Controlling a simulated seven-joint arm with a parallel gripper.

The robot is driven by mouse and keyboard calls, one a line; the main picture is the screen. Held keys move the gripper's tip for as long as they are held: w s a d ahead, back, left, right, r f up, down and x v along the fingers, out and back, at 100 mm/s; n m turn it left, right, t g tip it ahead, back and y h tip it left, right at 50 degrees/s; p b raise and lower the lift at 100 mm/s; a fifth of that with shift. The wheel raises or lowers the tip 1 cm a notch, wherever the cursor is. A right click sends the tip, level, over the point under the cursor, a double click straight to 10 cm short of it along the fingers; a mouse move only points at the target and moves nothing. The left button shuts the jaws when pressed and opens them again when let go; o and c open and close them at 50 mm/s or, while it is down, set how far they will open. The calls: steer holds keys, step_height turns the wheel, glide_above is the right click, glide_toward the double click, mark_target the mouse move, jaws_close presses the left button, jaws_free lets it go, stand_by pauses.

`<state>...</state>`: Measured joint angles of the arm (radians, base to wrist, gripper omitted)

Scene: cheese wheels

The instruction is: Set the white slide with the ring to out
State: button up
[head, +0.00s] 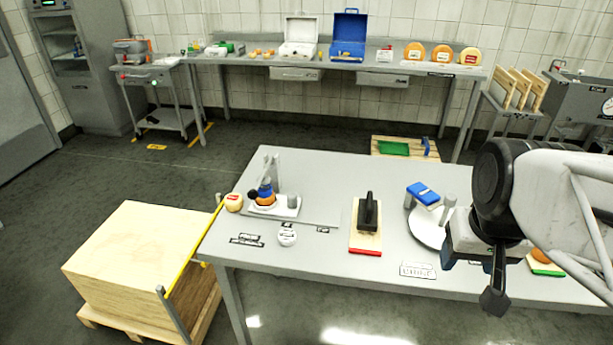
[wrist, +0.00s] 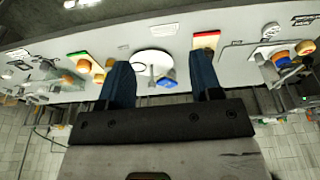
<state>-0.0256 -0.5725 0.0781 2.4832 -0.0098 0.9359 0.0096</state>
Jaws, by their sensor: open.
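I cannot pick out a white slide with a ring for certain. A small white round piece (head: 288,238) lies on the near table's left half, close to dark-lettered labels; its details are too small to read. My gripper (head: 470,264) hangs over the right part of the near table, to the right of a white disc (head: 427,229). In the wrist view my gripper (wrist: 160,80) shows two blue fingers standing wide apart with nothing held between them. The white disc (wrist: 155,56) and a blue block (wrist: 168,82) appear beyond the fingers.
On the near table (head: 310,190) stand a white-based fixture (head: 287,210), a cheese wheel (head: 233,202) and a board with a black handle (head: 367,218). A wooden crate (head: 140,255) stands at left. The back bench holds white and blue cases and cheese wheels.

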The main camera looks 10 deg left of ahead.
steer(key=w+a+n, duration=0.2)
steer(key=w+a, duration=0.4)
steer(key=w, duration=0.7)
steer(key=n+g, duration=0.3)
steer(key=n, duration=0.1)
glide_above(293, 195)
steer(key=f, duration=1.6)
steer(key=shift+s+d+f, duration=0.15)
steer(key=shift+d+f, duration=0.05)
steer(key=shift+f, duration=0.1)
steer(key=shift+a+f+n, duration=0.3)
steer(key=shift+a, duration=0.05)
steer(key=shift+f, duration=0.1)
steer(key=shift+f, duration=3.8)
steer(key=shift+d, duration=0.15)
jaws_close()
